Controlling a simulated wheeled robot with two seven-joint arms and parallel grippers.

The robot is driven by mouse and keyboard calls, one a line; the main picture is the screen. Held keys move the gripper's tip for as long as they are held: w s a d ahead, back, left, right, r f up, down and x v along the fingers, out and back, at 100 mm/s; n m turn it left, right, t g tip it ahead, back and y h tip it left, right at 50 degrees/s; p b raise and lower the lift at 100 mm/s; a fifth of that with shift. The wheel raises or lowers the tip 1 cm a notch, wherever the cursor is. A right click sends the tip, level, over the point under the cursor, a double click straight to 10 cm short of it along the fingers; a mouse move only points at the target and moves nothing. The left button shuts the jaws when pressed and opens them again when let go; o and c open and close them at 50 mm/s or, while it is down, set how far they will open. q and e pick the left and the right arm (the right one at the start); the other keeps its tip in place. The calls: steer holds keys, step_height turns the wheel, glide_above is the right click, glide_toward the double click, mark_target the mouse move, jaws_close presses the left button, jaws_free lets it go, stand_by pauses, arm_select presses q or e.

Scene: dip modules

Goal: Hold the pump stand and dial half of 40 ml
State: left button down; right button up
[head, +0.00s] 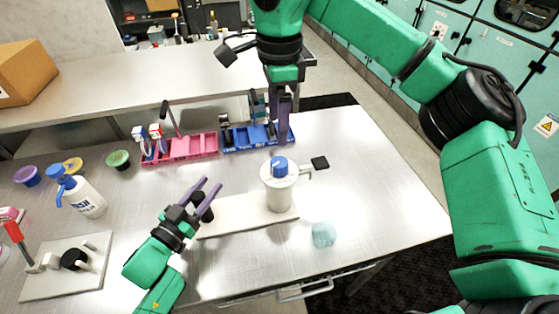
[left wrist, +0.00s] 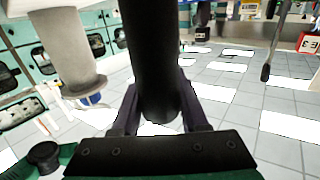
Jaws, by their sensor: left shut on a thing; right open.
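The pump stand has a pale flat base (head: 235,223) with a white round pump body (head: 277,192) upright on its right part. A blue dial (head: 280,167) with a pale mark tops the body; its setting is too small to read. My left gripper (head: 207,187) is shut on the stand's black post (left wrist: 158,60), at the base's left end. The white body also shows at the left in the left wrist view (left wrist: 65,50). My right gripper (head: 284,118) is open, pointing down by the blue rack, behind the pump and apart from the dial.
The blue rack (head: 232,143) and a pink rack (head: 190,150) stand behind the stand. A pale blue translucent cube (head: 324,234) lies front right. A white bottle (head: 85,199) and a plate with a black knob (head: 55,285) are at left. The table's right side is clear.

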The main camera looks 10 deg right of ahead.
mark_target(279, 162)
step_height(279, 162, down, 12)
steer(key=shift+d+f, duration=0.1)
steer(key=shift+d, duration=0.05)
steer(key=shift+c, duration=0.4)
jaws_close()
